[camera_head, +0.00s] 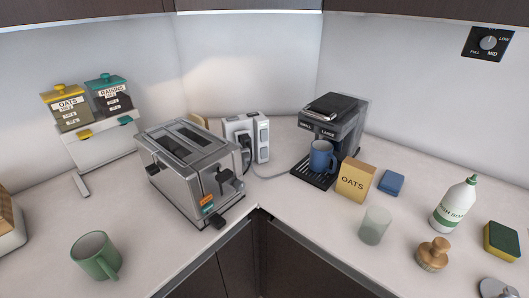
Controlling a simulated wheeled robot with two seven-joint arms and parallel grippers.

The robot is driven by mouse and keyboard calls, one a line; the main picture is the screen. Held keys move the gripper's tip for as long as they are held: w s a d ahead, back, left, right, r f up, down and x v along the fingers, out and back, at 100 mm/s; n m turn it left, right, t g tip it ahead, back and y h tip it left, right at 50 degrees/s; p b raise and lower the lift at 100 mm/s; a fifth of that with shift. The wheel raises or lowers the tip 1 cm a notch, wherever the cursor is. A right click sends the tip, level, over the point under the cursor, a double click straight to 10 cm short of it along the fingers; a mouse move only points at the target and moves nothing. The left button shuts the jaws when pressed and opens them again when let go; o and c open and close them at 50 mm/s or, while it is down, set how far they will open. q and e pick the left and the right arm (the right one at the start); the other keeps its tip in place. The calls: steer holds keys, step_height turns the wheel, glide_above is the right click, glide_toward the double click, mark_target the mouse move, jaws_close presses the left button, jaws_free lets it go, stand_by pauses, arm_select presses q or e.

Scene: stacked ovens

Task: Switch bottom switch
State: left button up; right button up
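A white socket block (261,138) stands against the back corner of the counter, between a toaster and a coffee machine. A dark plug with a cable is on its left part. Small switch-like details show on its right face, one above the other, but they are too small to tell their positions. A black wall panel (478,50) with a round grey dial is at the top right, marked LOW, MID and FULL. Neither of my grippers is in view.
A steel toaster (190,170) stands on the left counter, partly in front of the socket block. The coffee machine (345,120) holds a blue mug (321,158). A green mug (96,257), oats box (355,181), frosted glass (375,226) and soap bottle (455,207) stand around.

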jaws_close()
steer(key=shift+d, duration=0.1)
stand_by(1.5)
